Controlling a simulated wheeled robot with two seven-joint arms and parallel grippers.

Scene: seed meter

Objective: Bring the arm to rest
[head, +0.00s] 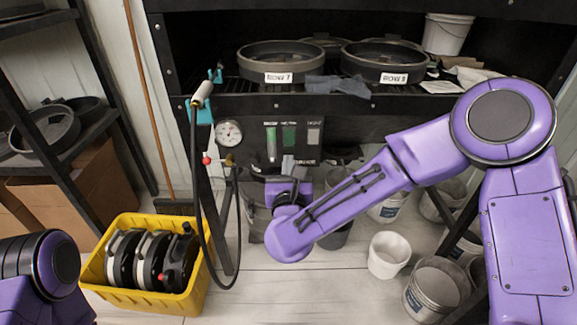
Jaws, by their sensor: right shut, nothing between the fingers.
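My purple right arm reaches in from the right across the middle of the head view. Its gripper (287,168) is at the end of the arm, in front of the dark panel under the shelf. The fingers are small and partly hidden by the wrist; they are shut with nothing between them. Of my left arm only a purple and black part shows at the lower left corner, and its gripper is out of view.
A yellow crate (198,297) holding several seed meters stands at the lower left. A hose (196,190) with a pressure gauge (229,133) hangs beside the panel. Round pans (281,56) stand on the black shelf. White buckets (388,255) stand on the floor at right.

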